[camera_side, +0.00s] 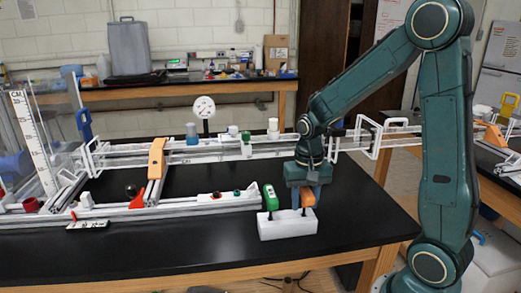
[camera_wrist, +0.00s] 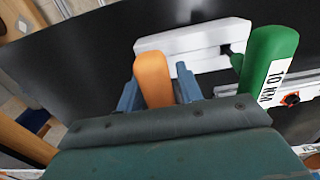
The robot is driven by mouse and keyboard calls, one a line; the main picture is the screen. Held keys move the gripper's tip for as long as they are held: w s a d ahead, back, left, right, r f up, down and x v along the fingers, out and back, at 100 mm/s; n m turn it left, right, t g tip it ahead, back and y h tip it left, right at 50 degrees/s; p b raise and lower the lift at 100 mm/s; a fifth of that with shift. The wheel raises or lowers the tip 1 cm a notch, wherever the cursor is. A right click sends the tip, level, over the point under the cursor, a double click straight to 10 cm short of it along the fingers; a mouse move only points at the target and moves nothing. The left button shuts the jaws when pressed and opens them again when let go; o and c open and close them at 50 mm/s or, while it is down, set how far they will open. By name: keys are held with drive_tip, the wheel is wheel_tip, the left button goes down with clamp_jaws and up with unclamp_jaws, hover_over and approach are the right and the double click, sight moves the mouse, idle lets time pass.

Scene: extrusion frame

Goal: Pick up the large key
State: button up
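Two keys with coloured handles stand upright in a white block (camera_side: 288,228) on the black table. The green-handled key (camera_side: 270,197) is on the left in the side view; in the wrist view its handle (camera_wrist: 268,62) reads "10 MM". The orange-handled key (camera_side: 308,197) is on the right, and its label is not visible. My gripper (camera_side: 307,200) is lowered over the orange handle, with one finger on each side. In the wrist view the orange handle (camera_wrist: 153,80) stands between the fingers, with a narrow gap at the right finger. The green key is outside the fingers.
An extrusion frame (camera_side: 190,207) with rails and an orange bracket (camera_side: 156,160) lies left of and behind the block. A dial gauge (camera_side: 204,108) stands at the back. The table in front of and right of the block is clear.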

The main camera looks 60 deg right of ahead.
drive_tip(key=c, duration=0.7)
drive_tip(key=shift+o, duration=0.2)
drive_tip(key=shift+r, duration=0.1)
wheel_tip(320, 180, up, 20)
idle(0.6)
drive_tip(key=shift+o, duration=1.3)
clamp_jaws()
